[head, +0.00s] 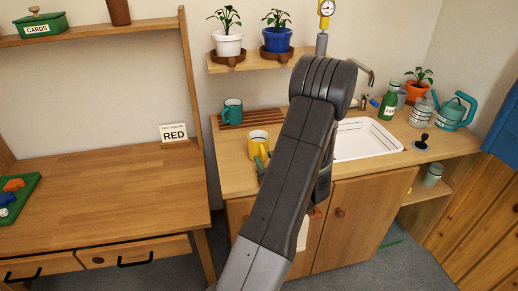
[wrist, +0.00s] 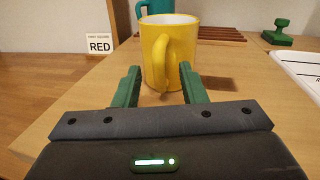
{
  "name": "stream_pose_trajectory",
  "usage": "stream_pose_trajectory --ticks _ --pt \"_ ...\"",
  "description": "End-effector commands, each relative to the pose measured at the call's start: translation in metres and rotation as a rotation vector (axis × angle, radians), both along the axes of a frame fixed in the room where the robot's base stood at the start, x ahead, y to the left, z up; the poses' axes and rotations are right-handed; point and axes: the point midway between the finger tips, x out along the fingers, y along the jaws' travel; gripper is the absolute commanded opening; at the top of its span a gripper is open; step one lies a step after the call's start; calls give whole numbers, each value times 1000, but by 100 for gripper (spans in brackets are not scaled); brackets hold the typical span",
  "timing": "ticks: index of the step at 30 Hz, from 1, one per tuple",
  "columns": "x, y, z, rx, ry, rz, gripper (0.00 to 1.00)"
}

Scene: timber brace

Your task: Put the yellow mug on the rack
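The yellow mug (head: 258,143) stands upright on the wooden counter, in front of the slatted wooden rack (head: 262,117). In the wrist view the yellow mug (wrist: 182,52) is straight ahead, its handle turned toward me. My gripper (wrist: 160,82) is open, its two green fingers apart with the handle lined up between them; I cannot tell whether the tips reach around it. In the head view my arm hides most of the gripper; a green finger (head: 260,166) shows just below the mug. The rack (wrist: 212,34) shows behind the mug.
A teal mug (head: 232,108) sits on the rack's left end. A white sink (head: 365,140) lies to the right. Potted plants stand on a shelf (head: 262,59) above. A green stamp-like object (wrist: 280,34) is beyond the mug at right. The counter's left edge is close.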

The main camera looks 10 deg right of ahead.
Motion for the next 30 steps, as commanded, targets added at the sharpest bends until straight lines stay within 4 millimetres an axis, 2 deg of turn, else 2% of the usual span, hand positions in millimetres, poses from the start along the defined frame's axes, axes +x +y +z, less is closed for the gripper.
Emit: stream_pose_trajectory --ticks 4,9,10,23,30 --pt "0 0 0 0 0 -1 36" --pt "0 0 0 0 0 -1 3" --pt "-1 0 0 0 0 -1 0" --pt "0 0 3 -1 -1 -1 0" --pt "0 0 24 -2 -4 -1 0"
